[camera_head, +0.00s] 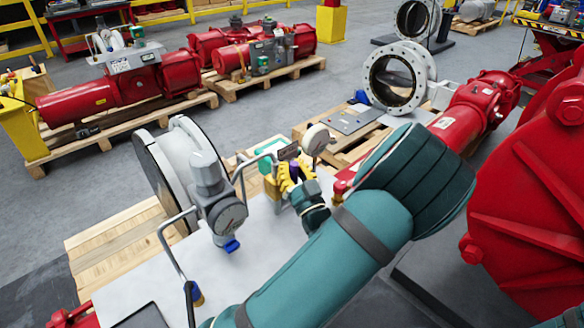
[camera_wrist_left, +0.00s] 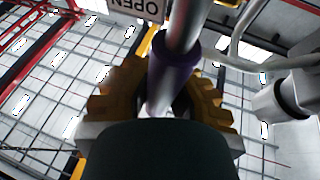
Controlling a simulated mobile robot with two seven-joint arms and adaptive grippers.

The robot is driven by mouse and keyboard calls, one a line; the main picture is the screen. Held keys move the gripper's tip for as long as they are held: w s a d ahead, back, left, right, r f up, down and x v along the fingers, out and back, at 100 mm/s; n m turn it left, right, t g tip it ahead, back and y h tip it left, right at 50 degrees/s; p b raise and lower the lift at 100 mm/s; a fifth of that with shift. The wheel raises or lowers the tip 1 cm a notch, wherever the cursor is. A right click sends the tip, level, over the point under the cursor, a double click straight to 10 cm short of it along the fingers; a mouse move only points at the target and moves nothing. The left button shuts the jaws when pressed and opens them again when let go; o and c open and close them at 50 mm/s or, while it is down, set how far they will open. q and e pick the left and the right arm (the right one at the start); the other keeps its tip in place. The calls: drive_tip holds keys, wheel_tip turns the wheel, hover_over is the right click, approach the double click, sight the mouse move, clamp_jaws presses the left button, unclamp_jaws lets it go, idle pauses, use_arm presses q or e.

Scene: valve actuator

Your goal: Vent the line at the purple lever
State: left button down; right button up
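The purple lever (camera_head: 293,171) is a small upright handle among the valve fittings on the white panel, in the middle of the head view. In the left wrist view it is a purple sleeve (camera_wrist_left: 174,68) on a metal rod. My left gripper (camera_head: 294,178), with yellow toothed fingers, is at the lever. In the left wrist view its fingers (camera_wrist_left: 168,95) stand on both sides of the sleeve. My dark glove hides the lower part, and I cannot tell whether the fingers press on it. My right gripper is not in view.
A grey regulator with a gauge (camera_head: 228,214) and bent tubing stand left of the gripper. A round gauge (camera_head: 317,140) is just behind it. A large red actuator (camera_head: 535,190) fills the right side. An upside-down OPEN sign (camera_wrist_left: 137,10) is close above the fingers.

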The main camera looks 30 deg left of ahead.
use_arm(q)
drive_tip(key=shift+s+d+f, duration=0.1)
drive_tip(key=shift+f, duration=0.05)
idle(0.3)
drive_tip(key=c, duration=0.8)
unclamp_jaws()
drive_tip(key=shift+d, duration=0.1)
drive_tip(key=shift+c, duration=0.2)
drive_tip(key=v, duration=1.1)
drive_tip(key=shift+s+d, duration=0.25)
drive_tip(key=shift+d, duration=0.05)
drive_tip(key=shift+f, duration=0.1)
